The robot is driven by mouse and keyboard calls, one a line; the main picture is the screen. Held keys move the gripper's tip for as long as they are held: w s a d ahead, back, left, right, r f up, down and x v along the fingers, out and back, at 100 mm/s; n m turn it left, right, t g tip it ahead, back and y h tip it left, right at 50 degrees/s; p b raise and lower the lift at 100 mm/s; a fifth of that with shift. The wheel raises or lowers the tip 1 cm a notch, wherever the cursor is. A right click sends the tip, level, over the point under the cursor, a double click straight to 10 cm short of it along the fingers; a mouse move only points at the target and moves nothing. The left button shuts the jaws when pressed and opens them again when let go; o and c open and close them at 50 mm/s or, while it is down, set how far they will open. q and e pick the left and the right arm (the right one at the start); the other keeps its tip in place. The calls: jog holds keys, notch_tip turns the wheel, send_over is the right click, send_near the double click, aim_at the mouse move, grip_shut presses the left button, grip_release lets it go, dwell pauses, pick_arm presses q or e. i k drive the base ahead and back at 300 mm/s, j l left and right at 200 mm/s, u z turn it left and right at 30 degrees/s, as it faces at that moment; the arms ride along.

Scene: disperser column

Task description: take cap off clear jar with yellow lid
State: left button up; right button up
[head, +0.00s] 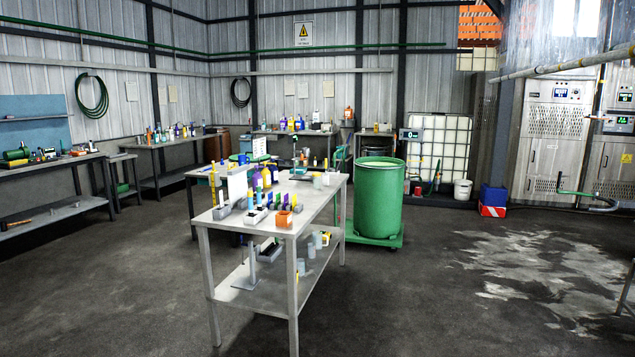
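A metal worktable (318,205) stands in the middle of the head view, crowded with small bottles and containers. I cannot pick out the clear jar with the yellow lid for certain. Small pale, clear-looking jars (318,183) stand near the table's right side, but their lids are too small to tell. A small yellow item (325,239) shows on the lower shelf beside greyish jars (310,250); its shape is unclear. Neither of my grippers is in view.
A green drum (379,198) on a wheeled base stands just right of the table. Benches (52,163) line the left and back walls. Metal cabinets (553,135) stand at the right. The floor (450,305) in front and to the right is clear, with pale stains.

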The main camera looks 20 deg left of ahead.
aim_at(316, 181)
jog(key=i+u, duration=0.3)
jog(key=i, duration=3.55)
jog(key=j+u, duration=0.05)
